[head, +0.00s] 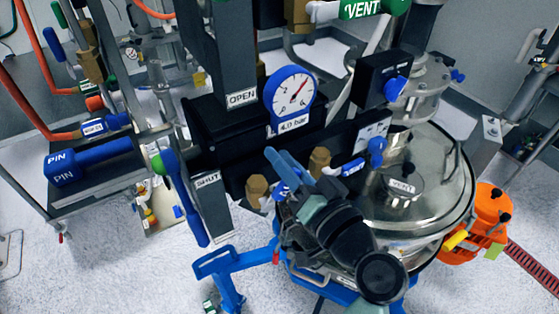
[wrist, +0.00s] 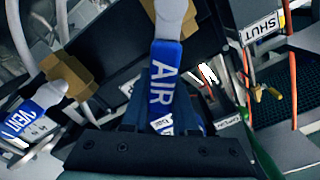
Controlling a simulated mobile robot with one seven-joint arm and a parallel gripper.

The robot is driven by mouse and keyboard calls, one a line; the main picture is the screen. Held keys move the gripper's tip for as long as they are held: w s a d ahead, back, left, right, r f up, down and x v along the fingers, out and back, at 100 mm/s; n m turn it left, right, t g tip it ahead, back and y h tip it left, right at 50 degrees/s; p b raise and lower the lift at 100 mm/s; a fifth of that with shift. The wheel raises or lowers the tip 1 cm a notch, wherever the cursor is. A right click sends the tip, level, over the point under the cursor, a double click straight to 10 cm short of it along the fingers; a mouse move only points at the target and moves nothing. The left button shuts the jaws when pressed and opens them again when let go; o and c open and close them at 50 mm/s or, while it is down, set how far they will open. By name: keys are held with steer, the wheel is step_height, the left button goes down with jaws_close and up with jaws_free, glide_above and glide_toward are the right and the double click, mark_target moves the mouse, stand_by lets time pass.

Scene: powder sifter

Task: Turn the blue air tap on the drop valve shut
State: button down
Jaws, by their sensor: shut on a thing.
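The blue air tap handle (wrist: 164,75), lettered AIR, runs from its pale pivot end down between my gripper's fingers (wrist: 166,110) in the wrist view. My gripper is shut on this handle. In the head view my gripper (head: 279,165) reaches in from the lower right at the front of the dark drop valve body (head: 228,135). There only a small blue piece of the air tap (head: 282,188) shows; my fingers hide most of it. Brass fittings (head: 257,188) sit close by.
A second blue tap, lettered VENT (wrist: 30,118), is close on the left in the wrist view. A gauge (head: 291,97) labelled 4.0 bar stands above. A SHUT plate (head: 207,180) hangs at left. The steel vessel (head: 420,190) and orange container (head: 488,222) stand right.

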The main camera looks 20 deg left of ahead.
stand_by(0.4)
steer(key=c, duration=0.7)
jaws_free()
steer(key=b+v, duration=0.5)
steer(key=v, duration=0.8)
steer(key=shift+c, duration=0.2)
